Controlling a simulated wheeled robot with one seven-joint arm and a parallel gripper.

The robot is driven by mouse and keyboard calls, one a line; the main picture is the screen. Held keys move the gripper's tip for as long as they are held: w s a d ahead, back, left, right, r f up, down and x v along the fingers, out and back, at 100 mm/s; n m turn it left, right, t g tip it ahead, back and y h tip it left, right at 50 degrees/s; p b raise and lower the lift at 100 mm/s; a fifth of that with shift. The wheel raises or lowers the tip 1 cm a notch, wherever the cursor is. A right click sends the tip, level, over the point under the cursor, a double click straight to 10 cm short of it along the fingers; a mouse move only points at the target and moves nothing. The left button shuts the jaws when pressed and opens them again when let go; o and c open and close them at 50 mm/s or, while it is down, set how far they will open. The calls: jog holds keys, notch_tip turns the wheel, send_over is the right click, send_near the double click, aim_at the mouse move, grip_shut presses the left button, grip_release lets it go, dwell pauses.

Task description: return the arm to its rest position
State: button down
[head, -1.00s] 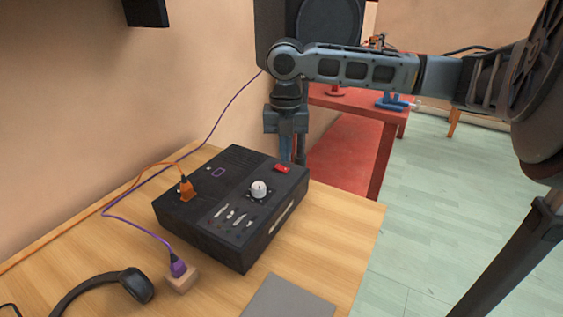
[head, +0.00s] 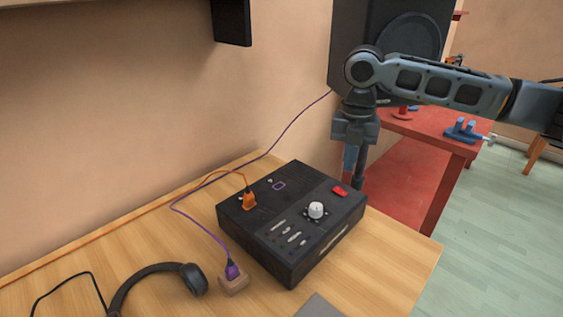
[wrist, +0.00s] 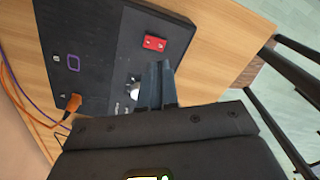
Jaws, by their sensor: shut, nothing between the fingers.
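My arm reaches in from the right in the head view, bent at a joint, with my gripper (head: 354,168) hanging down just behind the right back corner of a black control box (head: 280,240). In the wrist view the fingertips (wrist: 157,72) are together and empty. They point over the box (wrist: 85,60), beside its white knob (wrist: 133,86), which they partly cover. A red switch (wrist: 154,42) lies just beyond the tips. How high the fingers are above the box is hard to tell.
The box stands on a wooden table (head: 400,262). An orange plug (head: 249,200) sits in it; a purple plug (head: 232,270) sits in a small wooden block. Headphones (head: 150,278) lie at front left. A speaker (head: 345,35) and red table (head: 455,142) stand behind; a dark box (head: 231,20) hangs on the wall.

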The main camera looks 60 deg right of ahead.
jog(key=w+a+r+m+t+y, duration=0.15)
jog(key=w+a+t, duration=0.25)
jog(key=w+a, duration=0.6)
jog(key=w+a+r+t+y, duration=0.3)
jog(key=w+a+t, duration=0.1)
jog(key=w+a, duration=0.55)
jog(key=w+a+r+m+t+y, duration=0.1)
jog(key=w+a+r+m+t, duration=0.25)
jog(key=a, duration=0.45)
jog(key=w+a+r+m+t+y, duration=0.25)
jog(key=a+m+t, duration=0.2)
jog(key=a, duration=0.45)
jog(key=s+a+f+m+t+h, duration=0.15)
jog(key=s+f+m+h, duration=0.25)
jog(key=s+f+m, duration=0.4)
jog(key=s+a+f+m+g+h, duration=0.1)
jog(key=s+a+f+m+h, duration=0.35)
jog(key=s, duration=0.55)
jog(key=s+d+f+g, duration=0.1)
jog(key=s+d, duration=0.2)
jog(key=s, duration=0.9)
jog(key=s+d+f, duration=0.1)
jog(key=s+d, duration=0.2)
jog(key=s, duration=0.8)
jog(key=shift+s+d+f+n+g, duration=0.3)
jog(key=shift+s+d+f+g, duration=0.05)
